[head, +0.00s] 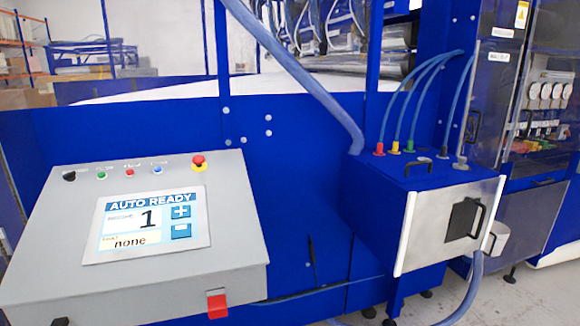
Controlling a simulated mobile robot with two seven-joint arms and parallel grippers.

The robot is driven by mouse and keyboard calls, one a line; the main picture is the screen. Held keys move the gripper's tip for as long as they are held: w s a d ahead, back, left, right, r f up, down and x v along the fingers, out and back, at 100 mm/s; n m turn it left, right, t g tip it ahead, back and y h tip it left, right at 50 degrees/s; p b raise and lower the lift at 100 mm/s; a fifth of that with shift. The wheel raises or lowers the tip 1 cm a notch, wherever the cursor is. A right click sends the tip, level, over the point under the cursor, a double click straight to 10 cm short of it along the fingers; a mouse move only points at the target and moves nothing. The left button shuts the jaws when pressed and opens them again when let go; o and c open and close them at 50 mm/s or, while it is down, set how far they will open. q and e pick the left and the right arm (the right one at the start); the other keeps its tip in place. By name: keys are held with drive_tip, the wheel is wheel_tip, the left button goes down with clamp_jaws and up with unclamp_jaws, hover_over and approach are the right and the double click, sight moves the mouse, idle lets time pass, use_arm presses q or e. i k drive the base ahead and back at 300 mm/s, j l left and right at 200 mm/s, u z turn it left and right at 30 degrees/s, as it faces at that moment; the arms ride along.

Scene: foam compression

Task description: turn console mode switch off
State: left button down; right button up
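The grey console (50,230) stands at the left with a sloped top. A black knob (69,176) sits at the left end of its control row and looks like a selector switch; its label and pointer direction are too small to read. To its right are a green button (102,175), a red button (130,172), a blue button (158,169) and a red mushroom button on a yellow base (198,162). The screen (150,222) reads "AUTO READY", "1" and "none". Neither of my grippers is in view.
A red part (217,304) sticks out from the console's front edge. A blue box (385,190) with a silver door (425,230) and hoses stands to the right. Blue machine panels (290,190) rise close behind the console. Grey floor shows at lower right.

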sight(70, 176)
drive_tip(key=u, duration=1.25)
drive_tip(key=j, duration=0.15)
